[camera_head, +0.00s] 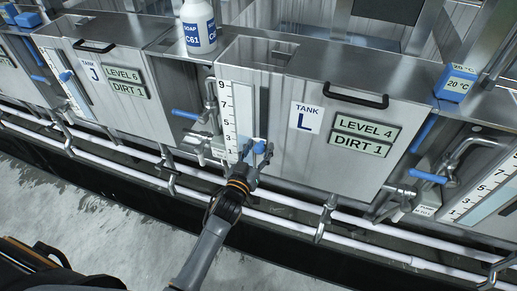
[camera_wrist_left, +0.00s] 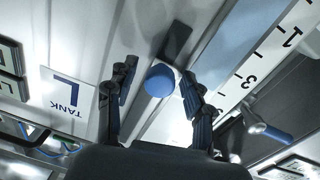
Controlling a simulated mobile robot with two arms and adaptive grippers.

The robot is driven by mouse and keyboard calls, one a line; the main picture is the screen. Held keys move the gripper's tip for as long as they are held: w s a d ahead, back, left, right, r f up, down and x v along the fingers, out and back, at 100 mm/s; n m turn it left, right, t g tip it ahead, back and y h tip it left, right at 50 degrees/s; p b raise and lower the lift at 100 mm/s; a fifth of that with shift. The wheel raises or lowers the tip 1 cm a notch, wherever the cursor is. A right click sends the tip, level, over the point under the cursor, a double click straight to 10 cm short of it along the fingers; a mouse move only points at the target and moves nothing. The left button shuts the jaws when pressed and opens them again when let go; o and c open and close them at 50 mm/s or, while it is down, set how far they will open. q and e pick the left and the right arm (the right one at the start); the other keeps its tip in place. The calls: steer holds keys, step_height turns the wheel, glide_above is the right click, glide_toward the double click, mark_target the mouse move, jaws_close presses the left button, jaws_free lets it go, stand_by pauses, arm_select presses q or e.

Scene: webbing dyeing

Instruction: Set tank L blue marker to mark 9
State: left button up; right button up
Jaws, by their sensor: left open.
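Tank L (camera_head: 301,180) is a steel tank with a white label, and signs read LEVEL 4 and DIRT 1. Its white scale (camera_head: 226,110) shows 9 at the top, with 7, 5 and 3 below. The blue marker (camera_head: 260,147) is a round knob right of the scale, near its low end. My left gripper (camera_head: 256,160) is at the marker. In the left wrist view, the blue marker (camera_wrist_left: 160,80) sits between the open fingers of my left gripper (camera_wrist_left: 157,78); I cannot tell whether they touch it. My right gripper is not in view.
A blue-handled valve (camera_head: 186,114) is left of the scale. White pipes (camera_head: 290,220) run along the tank fronts. A soap bottle (camera_head: 198,28) stands on the ledge above. Tank J (camera_head: 100,60) is at left; a blue block (camera_head: 456,82) is at right.

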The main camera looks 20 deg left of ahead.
arm_select(q)
steer(key=shift+c, duration=0.4)
jaws_close()
steer(key=shift+r, duration=0.1)
step_height(320, 180, up, 16)
steer(key=p, duration=1.5)
steer(key=shift+r, duration=0.25)
steer(key=shift+w+r+p, duration=0.1)
steer(key=shift+r+p, duration=0.55)
steer(key=shift+r, duration=0.15)
jaws_free()
steer(key=shift+o, duration=0.4)
